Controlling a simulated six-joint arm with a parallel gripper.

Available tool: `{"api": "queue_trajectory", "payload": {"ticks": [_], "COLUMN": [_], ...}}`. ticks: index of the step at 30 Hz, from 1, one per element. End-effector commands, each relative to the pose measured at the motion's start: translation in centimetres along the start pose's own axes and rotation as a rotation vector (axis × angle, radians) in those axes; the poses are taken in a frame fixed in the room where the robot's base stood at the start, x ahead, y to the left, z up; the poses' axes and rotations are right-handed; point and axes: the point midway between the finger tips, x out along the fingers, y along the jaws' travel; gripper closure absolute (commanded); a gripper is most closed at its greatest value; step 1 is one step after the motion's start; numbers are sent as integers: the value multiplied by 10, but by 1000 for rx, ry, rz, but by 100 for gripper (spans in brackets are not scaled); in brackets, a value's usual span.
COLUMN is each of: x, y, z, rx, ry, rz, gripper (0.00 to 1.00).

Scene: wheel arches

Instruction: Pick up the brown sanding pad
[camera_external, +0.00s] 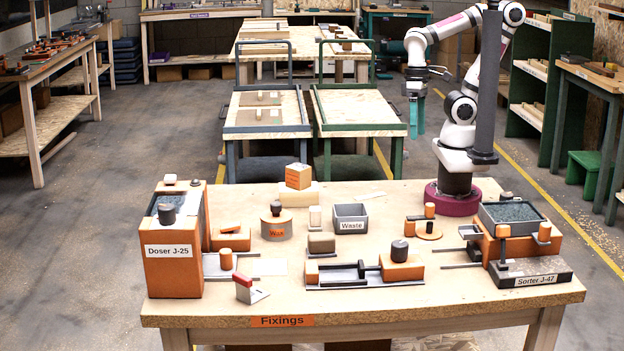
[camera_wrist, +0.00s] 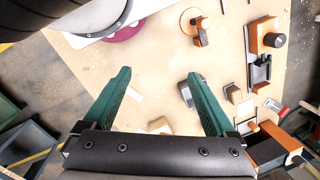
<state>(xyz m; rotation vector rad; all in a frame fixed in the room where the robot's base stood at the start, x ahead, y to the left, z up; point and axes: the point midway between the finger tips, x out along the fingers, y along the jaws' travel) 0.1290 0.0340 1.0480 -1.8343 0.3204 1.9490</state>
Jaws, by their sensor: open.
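A small brown block (camera_external: 321,243), which looks like the sanding pad, sits on the workbench (camera_external: 460,300) near its middle, in front of the grey Waste bin (camera_external: 350,224). In the wrist view a brown block (camera_wrist: 234,94), apparently the same one, lies right of the right finger. My gripper (camera_external: 417,132) has teal fingers and hangs high beyond the bench's far edge, well away from the block. In the wrist view my gripper (camera_wrist: 160,75) is open, with nothing between its fingers.
A Wax pot (camera_external: 276,227) and a clamp fixture (camera_external: 362,272) stand near the brown block. The Doser (camera_external: 174,251) is at the left and the Sorter (camera_external: 520,245) at the right. A stacked block (camera_external: 299,176) stands at the back. Bare bench shows at back right.

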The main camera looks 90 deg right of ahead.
Motion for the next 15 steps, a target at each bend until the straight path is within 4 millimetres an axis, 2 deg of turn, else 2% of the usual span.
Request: {"api": "queue_trajectory", "payload": {"ticks": [8,10,11,13,14,15], "x": [0,4,9,26,36,52], "y": [-1,-13,-25,-71,-97,-134], "z": [0,-5,-10,-24,-29,-34], "rx": [-2,-38,-70,-163,-199,-235], "ry": [0,6,14,47,69,109], "rz": [-1,-23,-46,-131,-175,-234], "gripper": [13,13,13,13,13,13]}}
